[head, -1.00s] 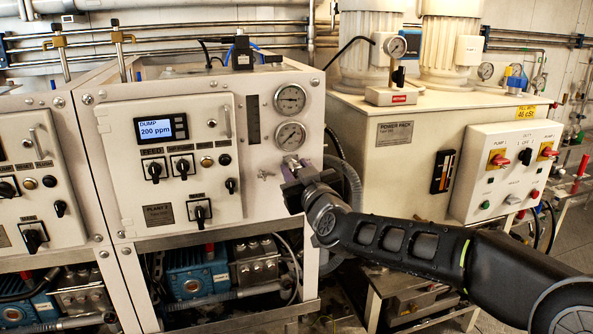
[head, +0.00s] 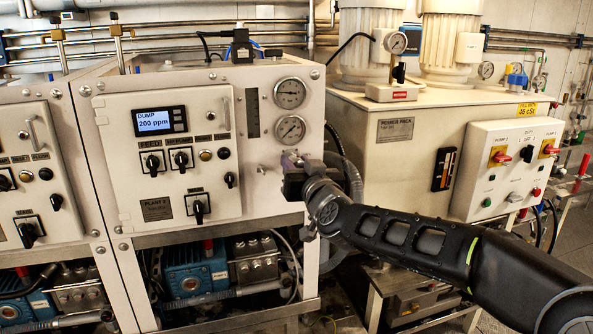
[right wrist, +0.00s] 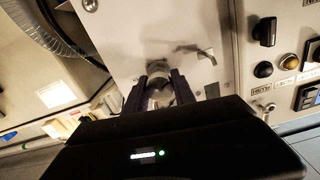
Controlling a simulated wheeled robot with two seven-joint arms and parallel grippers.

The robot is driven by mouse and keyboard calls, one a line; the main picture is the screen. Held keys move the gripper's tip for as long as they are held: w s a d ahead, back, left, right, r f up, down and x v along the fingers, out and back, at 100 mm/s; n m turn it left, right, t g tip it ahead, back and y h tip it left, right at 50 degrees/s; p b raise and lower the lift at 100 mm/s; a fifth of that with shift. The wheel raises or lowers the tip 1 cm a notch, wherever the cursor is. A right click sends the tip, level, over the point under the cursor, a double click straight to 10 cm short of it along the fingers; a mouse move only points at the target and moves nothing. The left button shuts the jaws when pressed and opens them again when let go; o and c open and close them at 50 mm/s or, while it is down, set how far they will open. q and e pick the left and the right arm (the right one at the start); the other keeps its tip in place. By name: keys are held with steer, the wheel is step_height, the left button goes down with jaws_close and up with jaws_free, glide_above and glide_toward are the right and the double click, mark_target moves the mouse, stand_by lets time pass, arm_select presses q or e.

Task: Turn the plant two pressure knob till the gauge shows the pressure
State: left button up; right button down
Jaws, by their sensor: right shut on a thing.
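The plant two panel (head: 172,150) is a white cabinet front with a screen (head: 158,121) reading "DUMP 200 ppm". Two round gauges sit one above the other to its right: the upper gauge (head: 290,93) and the lower gauge (head: 290,129). Their needles are too small to read exactly. My right gripper (head: 291,161) is at the panel just below the lower gauge. In the right wrist view its two dark fingers (right wrist: 161,91) are closed around a rounded metallic knob (right wrist: 158,84), which they partly hide. My left gripper is in no view.
A small metal valve handle (head: 264,170) sticks out left of my right gripper. A grey hose (head: 350,180) curves close on the right. The power pack tank (head: 395,140) and its control box (head: 508,170) stand further right.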

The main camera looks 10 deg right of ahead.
steer(key=m+b, duration=0.3)
steer(key=m, duration=0.3)
steer(key=shift+f, duration=0.2)
steer(key=m+b, duration=0.1)
steer(key=m, duration=0.3)
steer(key=shift+d+b, duration=0.1)
steer(key=shift+b, duration=0.3)
steer(key=m+b, duration=0.1)
steer(key=m, duration=0.2)
steer(key=shift+m, duration=0.4)
steer(key=m+b, duration=0.3)
steer(key=m, duration=0.4)
steer(key=shift+f, duration=0.15)
steer(key=m+b, duration=0.1)
steer(key=m, duration=0.2)
steer(key=shift+m, duration=0.4)
steer(key=shift+m+b, duration=0.45)
steer(key=shift+m, duration=0.85)
